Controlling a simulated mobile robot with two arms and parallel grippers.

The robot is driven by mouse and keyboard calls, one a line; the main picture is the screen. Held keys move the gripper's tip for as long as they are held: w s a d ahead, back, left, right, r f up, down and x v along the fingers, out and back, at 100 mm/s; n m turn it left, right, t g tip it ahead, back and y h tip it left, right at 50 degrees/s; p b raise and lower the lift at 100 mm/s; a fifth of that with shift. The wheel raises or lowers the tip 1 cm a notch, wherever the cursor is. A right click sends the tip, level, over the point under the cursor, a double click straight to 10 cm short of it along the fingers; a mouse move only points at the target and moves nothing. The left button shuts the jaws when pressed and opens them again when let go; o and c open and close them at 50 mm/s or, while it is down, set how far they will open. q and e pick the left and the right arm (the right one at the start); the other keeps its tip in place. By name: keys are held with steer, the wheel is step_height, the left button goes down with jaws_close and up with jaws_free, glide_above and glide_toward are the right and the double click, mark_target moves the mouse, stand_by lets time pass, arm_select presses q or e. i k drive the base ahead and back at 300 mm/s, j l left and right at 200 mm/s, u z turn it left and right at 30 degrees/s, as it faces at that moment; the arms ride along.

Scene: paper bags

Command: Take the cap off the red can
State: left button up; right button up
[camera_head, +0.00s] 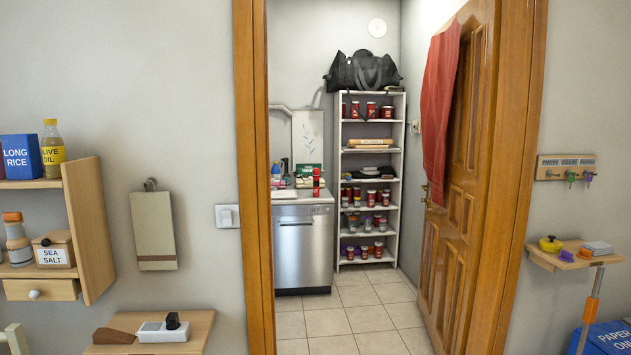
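A slim red can or bottle (316,183) stands upright on the counter beyond the open doorway. Its top is too small to tell whether it has a cap. Several red cans or jars also stand on the white shelf unit (338,225), on its top level (371,110) and lower levels (370,197). I cannot tell which one is the red can of the task. Neither of my grippers is in view.
The wooden door (460,200) stands open with a red cloth (438,95) over it. The tiled floor (350,320) inside is clear, beside a dishwasher (303,245). A wall shelf (88,230) and small ledge (200,335) are left; another ledge (545,260) is right.

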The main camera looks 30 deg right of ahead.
mark_target(316, 177)
steer(key=i+l+z, duration=0.6)
steer(key=z, duration=0.15)
steer(key=i+z, duration=0.35)
steer(key=i, duration=0.15)
steer(key=i+l+z, duration=0.2)
steer(key=i, duration=1.4)
steer(key=i+u, duration=0.1)
steer(key=i, duration=0.95)
steer(key=i+l+u, duration=0.1)
steer(key=i, duration=1)
steer(key=l, duration=0.1)
